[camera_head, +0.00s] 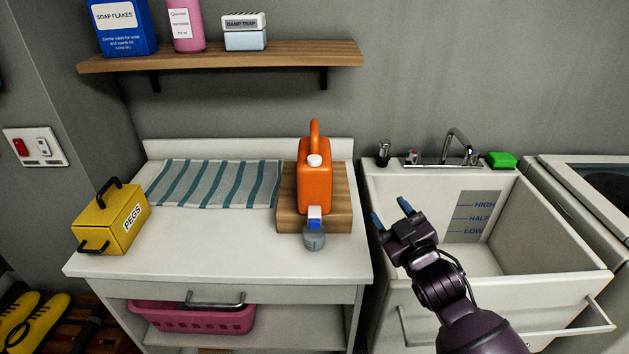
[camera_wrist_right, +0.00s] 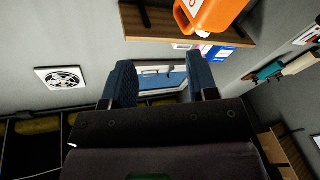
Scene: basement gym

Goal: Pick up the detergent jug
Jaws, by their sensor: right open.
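The orange detergent jug (camera_head: 315,188) stands upright on a wooden block (camera_head: 343,211) on the white counter, with a looped handle on top and a white cap. A blue and white piece (camera_head: 314,217) shows low on its front, above a small grey-blue cup (camera_head: 314,239). My right gripper (camera_head: 391,213) is open and empty, right of the jug and apart from it, by the sink's left edge. In the right wrist view the open fingers (camera_wrist_right: 160,82) hold nothing, and part of the orange jug (camera_wrist_right: 210,14) shows at the top. My left gripper is not in view.
A striped cloth (camera_head: 215,184) and a yellow pegs box (camera_head: 112,219) lie left of the jug. A wall shelf (camera_head: 220,57) with several items hangs above. The sink (camera_head: 470,263), with tap (camera_head: 460,147) and green sponge (camera_head: 502,160), is on the right.

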